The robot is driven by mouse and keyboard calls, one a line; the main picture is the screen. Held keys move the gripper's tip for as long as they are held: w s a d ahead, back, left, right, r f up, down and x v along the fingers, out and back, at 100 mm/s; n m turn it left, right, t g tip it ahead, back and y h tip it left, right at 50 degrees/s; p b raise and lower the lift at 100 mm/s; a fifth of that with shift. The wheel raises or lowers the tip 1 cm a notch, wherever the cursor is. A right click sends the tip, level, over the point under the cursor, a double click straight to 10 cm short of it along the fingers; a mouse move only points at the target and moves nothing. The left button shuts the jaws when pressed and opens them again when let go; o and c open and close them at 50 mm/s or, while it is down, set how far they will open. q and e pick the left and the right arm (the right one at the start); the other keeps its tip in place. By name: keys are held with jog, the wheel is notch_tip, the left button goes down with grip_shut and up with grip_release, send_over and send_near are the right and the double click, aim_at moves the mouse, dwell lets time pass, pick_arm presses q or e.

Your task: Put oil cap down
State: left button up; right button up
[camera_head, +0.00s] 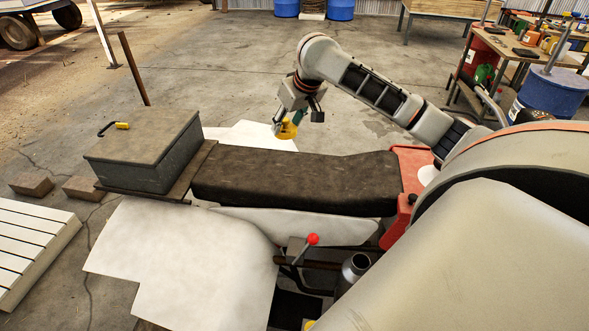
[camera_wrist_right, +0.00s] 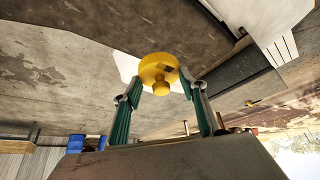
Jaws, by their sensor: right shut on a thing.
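The oil cap is a round yellow cap with a knob; in the head view the oil cap (camera_head: 288,130) is just above the white panel (camera_head: 243,133) beyond the dark seat. In the right wrist view the oil cap (camera_wrist_right: 158,70) sits between the green-padded fingertips. My right gripper (camera_head: 290,122) points down and is shut on the cap; it also shows in the right wrist view (camera_wrist_right: 160,85). I cannot tell whether the cap touches the panel. My left gripper is not in view.
A long dark seat (camera_head: 290,180) crosses the middle. A red-knobbed lever (camera_head: 312,240) rises in front.

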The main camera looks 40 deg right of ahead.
send_over(295, 170)
jog(key=s+a, duration=0.1)
jog(key=s, duration=0.1)
jog(key=f, duration=1.9)
jog(key=shift+d+f, duration=0.1)
jog(key=shift+d, duration=0.25)
jog(key=shift+f, duration=0.15)
jog(key=o, duration=1.1)
jog(key=v, duration=1.2)
